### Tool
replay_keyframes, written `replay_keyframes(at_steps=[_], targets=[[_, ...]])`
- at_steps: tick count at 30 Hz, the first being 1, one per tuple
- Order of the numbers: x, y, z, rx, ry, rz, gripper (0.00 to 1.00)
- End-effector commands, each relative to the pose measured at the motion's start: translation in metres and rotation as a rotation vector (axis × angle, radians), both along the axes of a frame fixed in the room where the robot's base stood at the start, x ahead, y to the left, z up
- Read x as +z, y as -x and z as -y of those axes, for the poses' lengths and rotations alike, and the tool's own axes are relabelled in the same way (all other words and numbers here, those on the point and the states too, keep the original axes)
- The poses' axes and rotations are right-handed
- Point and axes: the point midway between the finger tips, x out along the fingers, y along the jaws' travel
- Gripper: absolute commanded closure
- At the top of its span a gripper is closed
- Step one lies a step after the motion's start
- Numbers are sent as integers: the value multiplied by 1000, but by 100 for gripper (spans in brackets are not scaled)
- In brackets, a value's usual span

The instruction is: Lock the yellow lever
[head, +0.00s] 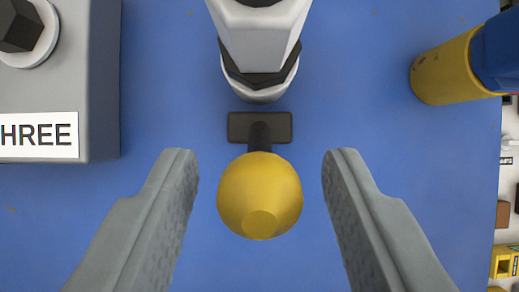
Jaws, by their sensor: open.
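The yellow lever (259,196) shows as a rounded yellow knob with a flat end, in the middle of the head view. Its short dark stem runs up to a dark rectangular slot plate (240,127) on the blue surface. My gripper (259,172) is open, with one grey finger on each side of the knob. There is a visible gap between the knob and each finger, so neither finger appears to touch it. The lower part of the stem is hidden behind the knob.
A grey-white post with a black collar (257,50) stands just above the lever. A grey box labelled "THREE" (50,110) is at the upper left. A yellow and blue cylinder (440,72) is at the upper right.

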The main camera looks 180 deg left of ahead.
Motion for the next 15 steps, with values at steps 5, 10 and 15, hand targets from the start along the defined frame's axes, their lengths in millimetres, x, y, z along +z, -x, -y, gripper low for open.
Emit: replay_keyframes(at_steps=[5,10,15], targets=[[0,0,0,0,0,0,60],[0,0,0,0,0,0,88],[0,0,0,0,0,0,88]])
